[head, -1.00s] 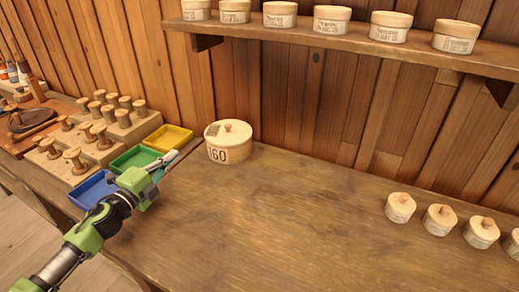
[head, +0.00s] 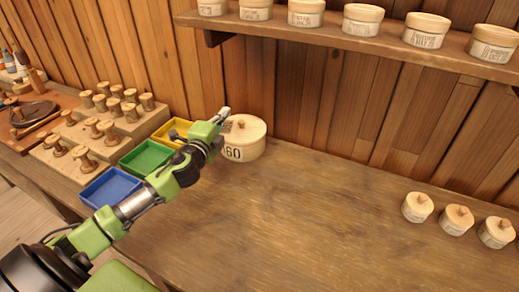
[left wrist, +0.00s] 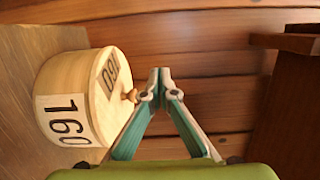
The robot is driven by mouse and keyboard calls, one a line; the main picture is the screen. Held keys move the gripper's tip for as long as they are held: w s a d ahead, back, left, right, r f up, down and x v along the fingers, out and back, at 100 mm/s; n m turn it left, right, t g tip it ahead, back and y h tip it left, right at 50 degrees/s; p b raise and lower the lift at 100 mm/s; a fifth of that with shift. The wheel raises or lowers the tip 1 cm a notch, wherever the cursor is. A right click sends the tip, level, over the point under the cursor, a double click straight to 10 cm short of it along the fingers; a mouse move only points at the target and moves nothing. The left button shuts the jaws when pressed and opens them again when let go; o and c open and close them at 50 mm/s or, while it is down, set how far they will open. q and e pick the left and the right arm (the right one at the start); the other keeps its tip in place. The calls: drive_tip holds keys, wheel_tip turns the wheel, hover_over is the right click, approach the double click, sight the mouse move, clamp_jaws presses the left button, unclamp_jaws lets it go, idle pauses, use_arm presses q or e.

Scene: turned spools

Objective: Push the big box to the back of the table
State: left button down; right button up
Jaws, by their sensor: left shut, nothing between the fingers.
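The big box (head: 250,149) is a round pale wooden box with a knobbed lid and a "160" label. It stands upright near the back of the table (head: 270,220), close to the plank wall. My left gripper (head: 224,113) is shut and empty, raised in front of the box's left side and hiding part of its label. In the left wrist view the closed fingertips (left wrist: 158,72) are beside the box (left wrist: 85,90), near its lid knob; I cannot tell whether they touch it. My right gripper is in neither view.
Blue (head: 111,188), green (head: 147,156) and yellow (head: 172,131) trays lie left of the box, beside wooden spool racks (head: 90,130). Small lidded boxes (head: 417,207) stand at the right. A shelf (head: 350,47) with round boxes hangs above. The table's middle is clear.

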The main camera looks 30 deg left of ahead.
use_arm(q)
drive_tip(key=d+p, duration=0.3)
drive_tip(key=d, duration=1)
drive_tip(key=b, duration=0.2)
approach(263, 142)
drive_tip(key=x, duration=0.2)
drive_tip(key=d+x, duration=0.1)
drive_tip(key=x, duration=0.1)
drive_tip(key=shift+w+f, duration=0.1)
drive_tip(key=shift+w, duration=0.2)
drive_tip(key=shift+a+r, duration=0.2)
drive_tip(key=shift+a, duration=0.35)
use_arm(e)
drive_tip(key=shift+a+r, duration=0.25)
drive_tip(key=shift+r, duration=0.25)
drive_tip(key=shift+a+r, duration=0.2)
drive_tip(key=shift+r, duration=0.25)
use_arm(q)
drive_tip(key=shift+f, duration=0.1)
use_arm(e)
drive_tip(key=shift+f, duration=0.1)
